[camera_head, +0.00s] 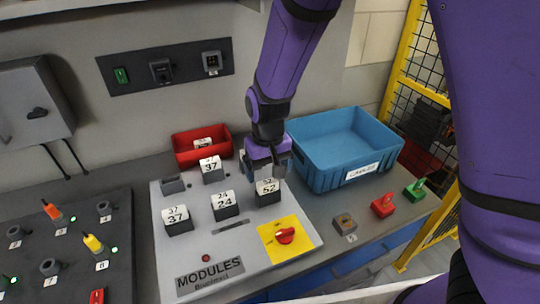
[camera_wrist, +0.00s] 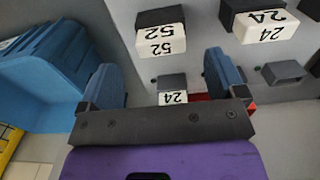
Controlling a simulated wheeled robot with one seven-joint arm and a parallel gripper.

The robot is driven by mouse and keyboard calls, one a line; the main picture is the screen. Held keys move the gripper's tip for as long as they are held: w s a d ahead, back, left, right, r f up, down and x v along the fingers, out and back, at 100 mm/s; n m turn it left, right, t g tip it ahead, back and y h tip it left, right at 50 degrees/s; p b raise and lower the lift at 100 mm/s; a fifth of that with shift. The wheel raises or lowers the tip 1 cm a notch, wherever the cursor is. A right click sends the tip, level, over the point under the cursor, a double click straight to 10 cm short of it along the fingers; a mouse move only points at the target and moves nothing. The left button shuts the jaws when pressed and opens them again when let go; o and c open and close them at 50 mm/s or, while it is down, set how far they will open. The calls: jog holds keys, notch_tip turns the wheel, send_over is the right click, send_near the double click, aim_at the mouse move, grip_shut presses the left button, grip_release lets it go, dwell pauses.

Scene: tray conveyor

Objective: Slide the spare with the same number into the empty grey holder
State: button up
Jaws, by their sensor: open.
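My gripper (camera_head: 266,172) is open and empty over the back right of the grey panel, just behind the module 52 (camera_head: 268,192). In the wrist view, a small block marked 24 (camera_wrist: 173,98) and a grey piece (camera_wrist: 172,82) show between the spread fingers; whether the block sits in that piece I cannot tell. Modules 37 (camera_head: 177,221) and 24 (camera_head: 224,206) stand in the front row with 52. Another 37 (camera_head: 211,170) stands behind them. An empty grey holder (camera_head: 172,185) is at the back left. The wrist view shows an empty-looking grey holder (camera_wrist: 283,72).
A red bin (camera_head: 185,158) behind the panel holds a white-topped block. A blue bin (camera_head: 325,178) stands right of my gripper. A yellow plate with a red knob (camera_head: 285,236) is at the panel's front right. Red and green switches (camera_head: 384,205) stand farther right.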

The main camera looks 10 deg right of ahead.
aim_at(268, 182)
jog(key=shift+f, duration=2.95)
jog(key=c, duration=1)
jog(key=shift+r, duration=0.1)
jog(key=shift+r, duration=2.6)
jog(key=shift+r, duration=1.95)
